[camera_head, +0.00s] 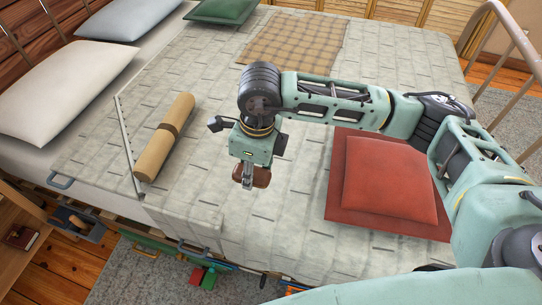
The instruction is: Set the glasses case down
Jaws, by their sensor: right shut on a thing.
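The glasses case (262,177) is a small brown, rounded case in the camera_head view, near the middle of the picture. My right gripper (248,183) points down and is shut on it. The case shows partly behind the fingers, over the grey-green bedspread (215,215). I cannot tell whether the case touches the bedspread or hangs just above it. My right arm reaches in from the right side. My left gripper is not in view.
A tan roll (164,137) lies left of my gripper. A red cushion (388,182) on a red cloth (340,207) lies to the right. A checked blanket (292,44) and pillows (70,85) are farther back. Bare bedspread surrounds my gripper.

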